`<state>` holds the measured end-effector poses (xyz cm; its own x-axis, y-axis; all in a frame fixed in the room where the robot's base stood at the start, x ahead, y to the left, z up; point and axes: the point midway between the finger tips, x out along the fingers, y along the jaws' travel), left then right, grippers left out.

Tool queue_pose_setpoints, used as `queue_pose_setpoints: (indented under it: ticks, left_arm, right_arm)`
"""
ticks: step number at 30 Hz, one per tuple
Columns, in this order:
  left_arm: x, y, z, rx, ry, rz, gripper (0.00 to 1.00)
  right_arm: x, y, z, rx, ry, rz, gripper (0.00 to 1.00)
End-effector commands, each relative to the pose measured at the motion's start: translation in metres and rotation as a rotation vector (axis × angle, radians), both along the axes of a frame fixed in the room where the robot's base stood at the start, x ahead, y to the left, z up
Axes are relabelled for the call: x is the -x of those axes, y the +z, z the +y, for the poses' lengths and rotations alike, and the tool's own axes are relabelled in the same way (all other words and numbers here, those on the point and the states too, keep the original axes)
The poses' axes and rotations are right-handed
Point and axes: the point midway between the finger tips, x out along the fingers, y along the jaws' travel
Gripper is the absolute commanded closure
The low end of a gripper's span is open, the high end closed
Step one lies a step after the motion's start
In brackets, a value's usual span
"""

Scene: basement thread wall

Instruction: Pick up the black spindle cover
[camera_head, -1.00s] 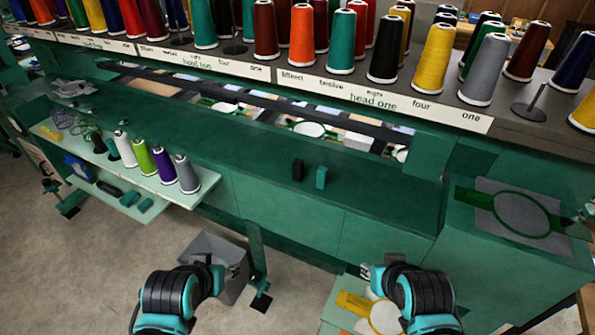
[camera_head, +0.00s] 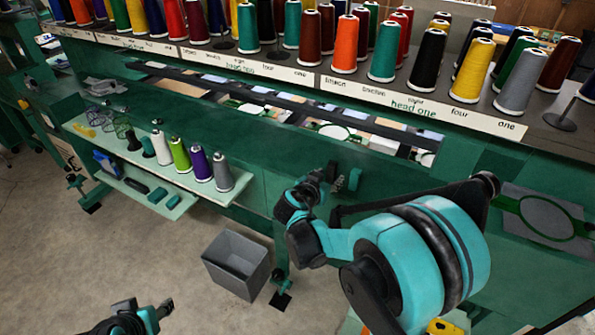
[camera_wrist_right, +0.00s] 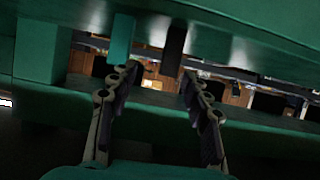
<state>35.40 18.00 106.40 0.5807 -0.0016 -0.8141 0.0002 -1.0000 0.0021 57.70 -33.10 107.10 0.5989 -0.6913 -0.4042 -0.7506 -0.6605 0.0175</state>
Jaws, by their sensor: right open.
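The black spindle cover (camera_head: 332,172) is a small dark upright block on the machine's green ledge, left of a similar teal block (camera_head: 355,179). In the head view my right gripper (camera_head: 318,184) is right beside it and partly merges with it. In the right wrist view, which looks upside down, the black cover (camera_wrist_right: 174,50) hangs from the top, ahead of the gap between the open, empty fingers (camera_wrist_right: 158,82) and nearer the right-hand one. The teal block (camera_wrist_right: 122,38) is ahead of the left-hand finger. My left gripper (camera_head: 155,314) is low at the left; its jaws are unclear.
A pale green side shelf (camera_head: 190,182) holds several thread cones and small tools. A grey bin (camera_head: 236,264) stands on the floor. Thread cones line the rack (camera_head: 300,66) above. The green ledge (camera_head: 240,150) left of the black cover is clear.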

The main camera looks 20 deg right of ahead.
Motion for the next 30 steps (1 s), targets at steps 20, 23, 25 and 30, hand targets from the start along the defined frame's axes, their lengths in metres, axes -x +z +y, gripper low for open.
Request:
queue_pose_setpoints:
  ticks: [20,23,25,30]
  left_arm:
    - [0.000,-0.021,0.000,0.000,0.000,0.000,0.52]
    - [0.000,-0.022,0.000,0.000,0.000,0.000,0.52]
    - [0.000,-0.021,0.000,0.000,0.000,0.000,0.52]
    - [0.000,-0.021,0.000,0.000,0.000,0.000,0.52]
  right_arm:
    - [-0.054,-0.026,-0.048,0.009,-0.017,-0.028,0.52]
    - [-0.059,-0.028,-0.053,0.009,-0.016,-0.028,0.52]
    - [-0.060,-0.028,-0.054,0.009,-0.015,-0.028,0.52]
    - [-0.059,-0.027,-0.053,0.009,-0.015,-0.028,0.65]
